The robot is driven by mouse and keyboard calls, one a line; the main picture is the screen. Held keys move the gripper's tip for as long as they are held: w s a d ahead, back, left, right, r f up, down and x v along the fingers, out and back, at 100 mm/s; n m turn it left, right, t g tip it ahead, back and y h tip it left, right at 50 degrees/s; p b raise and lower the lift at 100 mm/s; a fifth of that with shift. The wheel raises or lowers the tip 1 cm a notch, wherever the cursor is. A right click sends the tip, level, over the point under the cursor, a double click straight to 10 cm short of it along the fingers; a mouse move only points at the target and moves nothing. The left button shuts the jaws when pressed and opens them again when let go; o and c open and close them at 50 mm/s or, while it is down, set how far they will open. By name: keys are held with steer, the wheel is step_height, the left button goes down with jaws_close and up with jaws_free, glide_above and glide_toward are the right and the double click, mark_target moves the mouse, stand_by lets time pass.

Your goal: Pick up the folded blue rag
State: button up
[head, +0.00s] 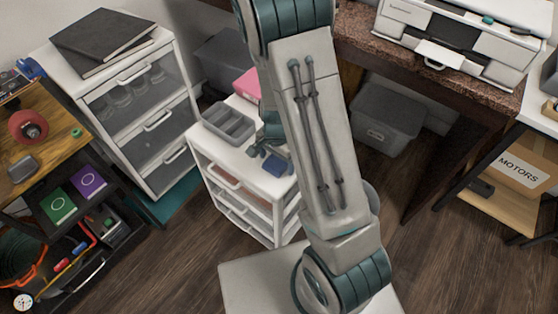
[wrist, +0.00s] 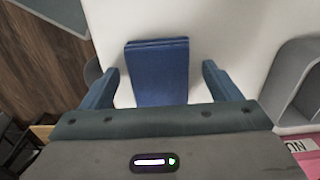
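The folded blue rag (head: 276,167) lies on top of the white drawer unit (head: 205,143), near its front right corner. In the wrist view the rag (wrist: 158,70) is a dark blue folded rectangle on the white surface. My gripper (wrist: 158,85) is open, with one blue finger on each side of the rag and a gap to each. The rag's near edge is hidden behind the gripper body. In the head view my gripper (head: 264,146) is small, beside the rag and partly hidden by my arm.
A grey divided tray (head: 228,124) stands on the same top, left of my gripper. A pink item (head: 247,84) lies behind it. A taller white drawer unit (head: 139,92) with dark folders stands at left. A grey bin (head: 388,120) is under the desk at right.

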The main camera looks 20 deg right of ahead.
mark_target(276, 161)
steer(key=c, duration=0.9)
steer(key=shift+r, duration=0.15)
steer(key=shift+r, duration=0.6)
step_height(276, 161, up, 3)
steer(key=shift+w+r+p, duration=0.1)
steer(key=shift+p, duration=0.55)
steer(key=w+d+r, duration=0.1)
steer(key=d+r, duration=0.1)
steer(key=d, duration=0.1)
steer(key=w+d+r, duration=0.1)
steer(key=d+r, duration=0.1)
steer(key=d, duration=0.2)
steer(key=w+d+r, duration=0.2)
steer(key=d, duration=0.2)
steer(key=shift+r, duration=0.2)
steer(key=shift+o, duration=0.2)
